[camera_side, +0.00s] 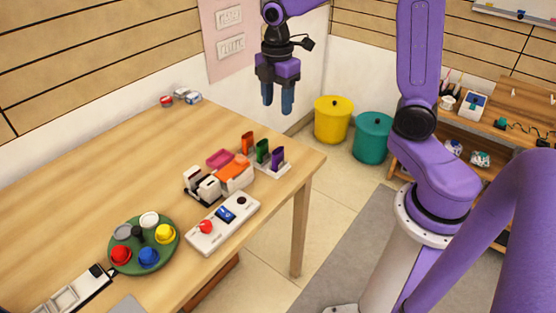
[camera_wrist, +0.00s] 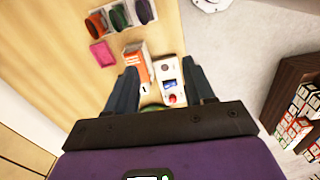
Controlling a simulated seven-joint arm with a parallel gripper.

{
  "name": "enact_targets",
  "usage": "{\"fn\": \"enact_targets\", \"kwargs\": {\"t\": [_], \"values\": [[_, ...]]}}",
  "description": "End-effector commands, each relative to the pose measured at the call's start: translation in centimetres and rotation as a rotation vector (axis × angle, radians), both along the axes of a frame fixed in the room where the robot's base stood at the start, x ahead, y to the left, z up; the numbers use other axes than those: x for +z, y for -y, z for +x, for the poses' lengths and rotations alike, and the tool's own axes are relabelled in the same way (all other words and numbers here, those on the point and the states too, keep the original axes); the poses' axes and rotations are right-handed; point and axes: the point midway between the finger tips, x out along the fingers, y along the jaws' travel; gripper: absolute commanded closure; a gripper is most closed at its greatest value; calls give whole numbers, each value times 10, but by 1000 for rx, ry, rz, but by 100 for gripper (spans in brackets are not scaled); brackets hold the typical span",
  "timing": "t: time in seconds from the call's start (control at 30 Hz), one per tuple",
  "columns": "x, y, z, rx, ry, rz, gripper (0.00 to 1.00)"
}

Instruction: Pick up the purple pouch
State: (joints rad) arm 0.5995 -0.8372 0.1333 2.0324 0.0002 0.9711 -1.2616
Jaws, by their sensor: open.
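The purple pouch (camera_side: 277,158) stands upright in a small white rack (camera_side: 272,169) near the table's right corner, the rightmost of three pouches. An orange pouch (camera_side: 247,143) and a green pouch (camera_side: 262,151) stand beside it. In the wrist view the purple pouch (camera_wrist: 144,11) shows at the top edge. My gripper (camera_side: 277,106) points down, open and empty, well above the tabletop level and apart from the rack. In the wrist view my gripper (camera_wrist: 159,78) has its two fingers spread, with the rack beyond them.
A pink item (camera_side: 219,158) lies left of the rack, and a white-and-orange box (camera_side: 235,175) stands in front. A white control panel (camera_side: 223,222) and a green round tray (camera_side: 127,262) with colored pieces are nearer. The table's left middle is clear.

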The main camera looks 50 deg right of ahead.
Motion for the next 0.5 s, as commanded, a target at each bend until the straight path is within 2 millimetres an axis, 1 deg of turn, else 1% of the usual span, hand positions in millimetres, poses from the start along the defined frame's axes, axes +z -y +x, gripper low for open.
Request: {"fn": "enact_targets", "kwargs": {"t": [0.03, 0.1, 0.2, 0.37, 0.47, 0.5], "values": [[-1, 10, 10, 12, -3, -1, 47], [-3, 20, 19, 34, -4, -1, 47], [-4, 31, 27, 57, -5, -2, 47], [-10, 37, 32, 73, -7, -2, 47], [-23, 37, 31, 74, -10, -2, 47], [-30, 38, 31, 73, -10, -2, 47]]}}
